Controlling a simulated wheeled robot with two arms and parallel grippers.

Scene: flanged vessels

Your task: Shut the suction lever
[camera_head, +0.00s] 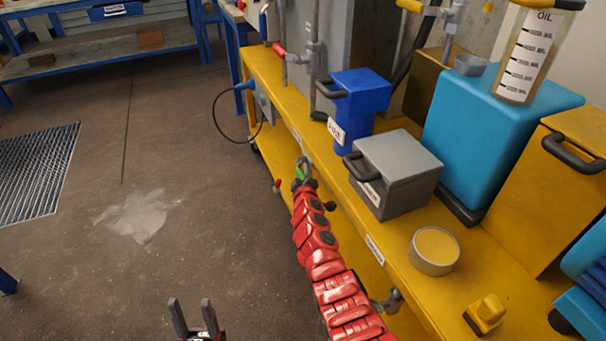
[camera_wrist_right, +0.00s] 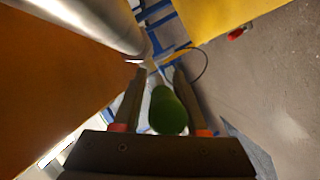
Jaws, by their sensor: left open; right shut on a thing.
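My right gripper (camera_head: 304,172) is at the front edge of the yellow bench, at the end of the red arm. It is shut on a green handle (camera_head: 299,173). In the right wrist view the green handle (camera_wrist_right: 167,110) lies between the two fingers, its rounded end toward the camera. Whether it is the suction lever is not readable from a label. My left gripper (camera_head: 190,304) is open and empty over the floor at the bottom. A small red-tipped handle (camera_head: 277,184) sticks out just left of my right gripper. A red handle (camera_head: 279,50) is on the pipework farther back.
The yellow bench (camera_head: 385,262) carries a blue box (camera_head: 358,95), a grey box (camera_head: 402,165), a cyan tank (camera_head: 480,125) and a round tin (camera_head: 434,250). A silver pipe (camera_wrist_right: 110,22) passes close to the right fingers. A black cable (camera_head: 216,118) hangs behind.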

